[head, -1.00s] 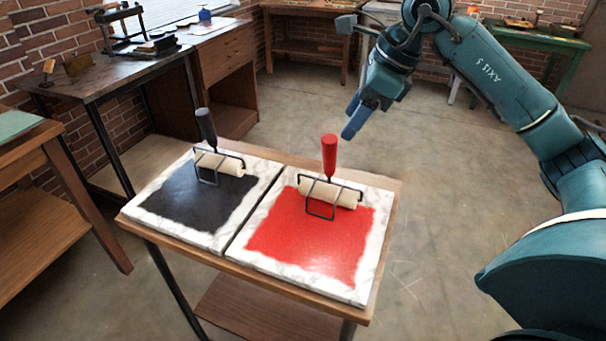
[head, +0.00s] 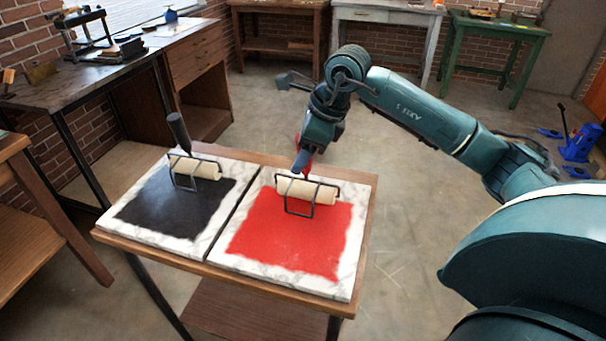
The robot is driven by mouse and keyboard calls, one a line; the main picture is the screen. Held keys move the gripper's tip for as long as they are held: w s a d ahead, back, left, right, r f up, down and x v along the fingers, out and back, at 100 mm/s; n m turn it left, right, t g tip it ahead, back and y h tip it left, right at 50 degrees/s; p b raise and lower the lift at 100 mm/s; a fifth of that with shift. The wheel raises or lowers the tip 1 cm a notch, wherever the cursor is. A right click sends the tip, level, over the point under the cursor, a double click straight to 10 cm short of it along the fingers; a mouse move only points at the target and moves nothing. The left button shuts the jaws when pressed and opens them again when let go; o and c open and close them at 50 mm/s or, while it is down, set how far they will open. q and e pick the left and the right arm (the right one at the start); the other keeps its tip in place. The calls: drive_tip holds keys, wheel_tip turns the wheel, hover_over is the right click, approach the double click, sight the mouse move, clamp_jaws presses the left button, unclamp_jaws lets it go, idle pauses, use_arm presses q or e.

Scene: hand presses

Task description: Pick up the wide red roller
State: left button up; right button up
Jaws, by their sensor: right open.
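The wide red roller (head: 318,192) rests on the red-inked marble slab (head: 290,240) on the right half of the small table. Its cream cylinder and dark wire frame show, and its red handle stands up behind my gripper, partly hidden. My right gripper (head: 301,163) is open at the handle, its blue fingers pointing down. I cannot tell from this view whether the fingers touch the handle. My left gripper is not in view.
A second roller (head: 198,168) with a dark handle rests on the black-inked slab (head: 175,205) to the left. A workbench with a press (head: 90,35) stands at the back left. A green table (head: 495,30) is at the back right. Open floor lies right of the table.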

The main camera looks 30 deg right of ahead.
drive_tip(key=shift+x, duration=0.8)
drive_tip(key=shift+d, duration=0.1)
drive_tip(key=shift+c, duration=0.3)
drive_tip(key=shift+r, duration=0.1)
drive_tip(key=c, duration=0.9)
